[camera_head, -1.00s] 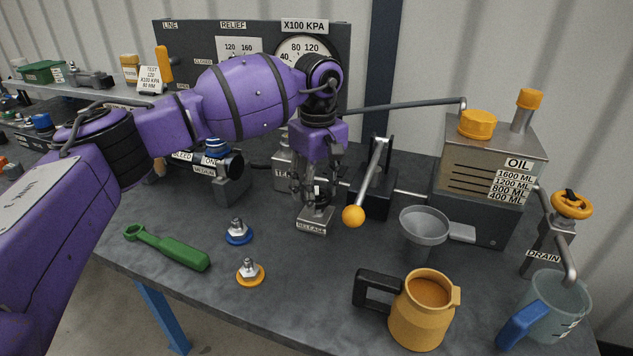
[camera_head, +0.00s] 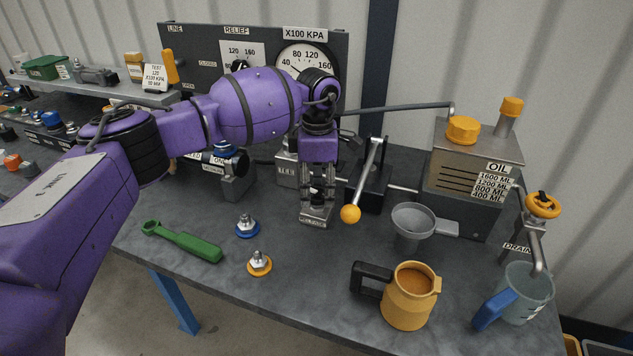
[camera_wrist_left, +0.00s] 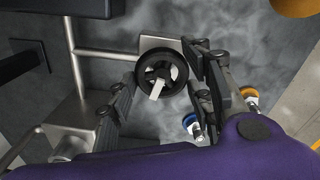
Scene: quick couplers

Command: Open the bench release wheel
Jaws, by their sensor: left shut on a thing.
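The bench release wheel is a small black spoked wheel (camera_wrist_left: 161,74) on a grey metal block. The block (camera_head: 315,221) stands on the bench in the head view, left of the yellow-knobbed pump lever. My left gripper (camera_head: 317,200) points down over this block and hides most of the wheel in the head view. In the left wrist view, the left gripper's fingers (camera_wrist_left: 163,90) lie on both sides of the wheel, shut on it. A pale pointer or tab shows across the wheel's middle. My right gripper is not in view.
The pump lever's yellow knob (camera_head: 350,214) is close on the right. A grey funnel (camera_head: 412,222), an orange mug (camera_head: 409,297) and the oil tank (camera_head: 470,180) stand further right. A green tool (camera_head: 182,241) and two couplers (camera_head: 247,226) lie left. The front middle bench is clear.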

